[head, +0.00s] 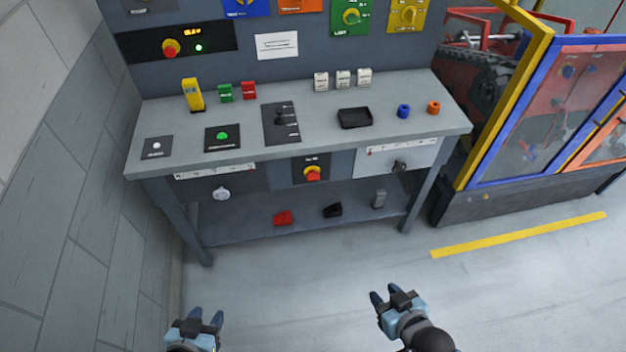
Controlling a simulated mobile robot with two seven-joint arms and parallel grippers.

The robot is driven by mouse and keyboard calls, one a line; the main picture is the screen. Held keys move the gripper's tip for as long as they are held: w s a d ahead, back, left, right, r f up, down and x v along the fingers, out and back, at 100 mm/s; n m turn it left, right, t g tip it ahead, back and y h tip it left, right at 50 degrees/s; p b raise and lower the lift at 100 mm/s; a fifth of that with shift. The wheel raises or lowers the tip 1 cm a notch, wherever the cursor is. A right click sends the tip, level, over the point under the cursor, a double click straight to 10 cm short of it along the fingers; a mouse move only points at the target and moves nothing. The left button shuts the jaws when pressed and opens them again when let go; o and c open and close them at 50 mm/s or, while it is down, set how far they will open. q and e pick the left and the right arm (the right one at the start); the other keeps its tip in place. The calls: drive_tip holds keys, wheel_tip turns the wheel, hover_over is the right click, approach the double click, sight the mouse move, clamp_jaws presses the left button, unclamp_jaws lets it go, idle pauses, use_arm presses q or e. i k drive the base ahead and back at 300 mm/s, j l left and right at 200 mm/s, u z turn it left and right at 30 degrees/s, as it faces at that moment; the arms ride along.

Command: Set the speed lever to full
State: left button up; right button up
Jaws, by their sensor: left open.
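A black lever (280,117) stands on a dark plate (283,137) with pale marks along its right side, on the middle of the grey workbench. It looks like the speed lever; its labels are too small to read. The knob sits around the middle or upper part of the plate. My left gripper (206,316) is open and empty, low in front of the bench. My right gripper (384,293) appears open and empty, further right over the floor. Both are well apart from the lever.
On the bench stand a yellow device (193,95), a green button plate (223,138), a black tray (355,118) and blue (403,111) and orange (433,107) rings. A red knob (312,173) and a dark handle (399,166) are on the front. A barrier (520,120) stands right.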

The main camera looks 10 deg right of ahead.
sight(279, 111)
drive_tip(key=i+j+u, duration=0.55)
drive_tip(key=i, duration=0.35)
